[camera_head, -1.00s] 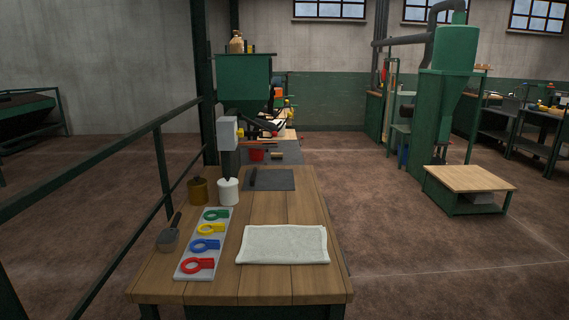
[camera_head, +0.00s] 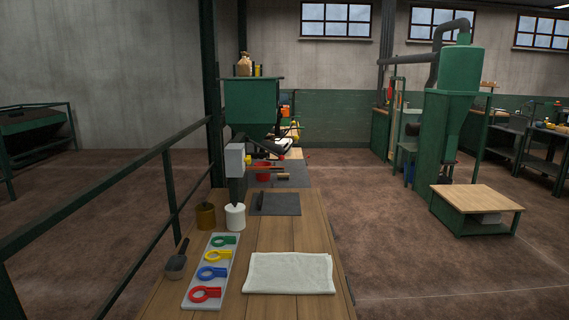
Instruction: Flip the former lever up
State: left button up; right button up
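Neither of my grippers is in view. I cannot make out the former's lever for certain. At the far end of the wooden table, a light grey box (camera_head: 235,159) stands on a dark post. Beside it, under a green hopper (camera_head: 250,103), small yellow and red parts show, too small to tell apart. A red container (camera_head: 264,172) stands there on a grey surface.
The wooden table (camera_head: 277,232) holds a folded white cloth (camera_head: 290,273), a tray with coloured ring tags (camera_head: 211,270), a scoop (camera_head: 176,263), a brown pot (camera_head: 205,216), a white pot (camera_head: 235,217) and a dark mat (camera_head: 282,204). A green railing (camera_head: 90,206) runs along the left.

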aim_at(282, 158)
jog(key=i+l+z, duration=0.45)
jog(key=l, duration=0.15)
jog(key=i+l+z, duration=0.3)
jog(key=l+z, duration=0.2)
jog(key=i+l+z, duration=0.45)
jog(key=i+u, duration=0.25)
jog(key=i, duration=0.25)
jog(key=i+l+u, duration=0.3)
jog(key=i, duration=0.2)
jog(key=i+j+u, duration=0.2)
jog(key=i+u, duration=0.2)
jog(key=i, duration=0.2)
jog(key=i+u, duration=0.4)
jog(key=i, duration=0.2)
jog(key=i+l+u, duration=0.15)
jog(key=i+u, duration=0.3)
jog(key=i, duration=0.15)
jog(key=i+l+u, duration=0.35)
jog(key=i+u, duration=0.15)
jog(key=i, duration=0.15)
jog(key=i+l+u, duration=0.5)
jog(key=i+l, duration=0.1)
